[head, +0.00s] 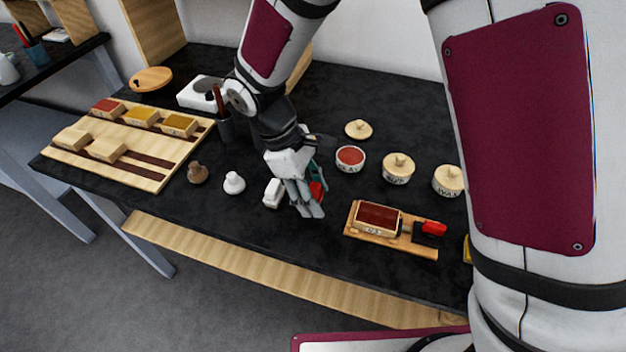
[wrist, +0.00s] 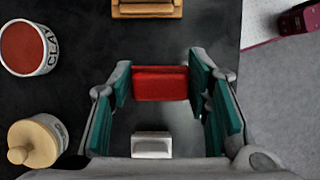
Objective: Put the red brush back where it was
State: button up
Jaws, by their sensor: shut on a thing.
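My gripper (head: 312,208) is over the middle of the dark tabletop, shut on a red piece (head: 317,190). In the wrist view this red piece (wrist: 160,83) shows as a plain red block between the fingertips; I take it for the red brush, though no handle or bristles show. Its underside is hidden, so I cannot tell whether it touches the table. A wooden board (head: 362,233) to the right of the gripper bears a red-topped wooden block (head: 377,218) and a small red-and-black item (head: 434,228).
A small white block (head: 273,193) stands just left of the gripper. Behind are an open red clay pot (head: 350,158) and lidded jars (head: 397,168). A wooden rack (head: 150,180) with several blocks and a dark cup (head: 225,128) stand left. Bare table lies in front of the gripper.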

jog(key=shift+w, duration=0.3)
jog(key=shift+f, duration=0.2)
jog(key=shift+a+f, duration=0.1)
jog(key=shift+f, duration=1.5)
jog(key=o, duration=1.1)
jog(key=shift+f, duration=0.15)
jog(key=v, duration=1.2)
jog(key=shift+r, duration=0.2)
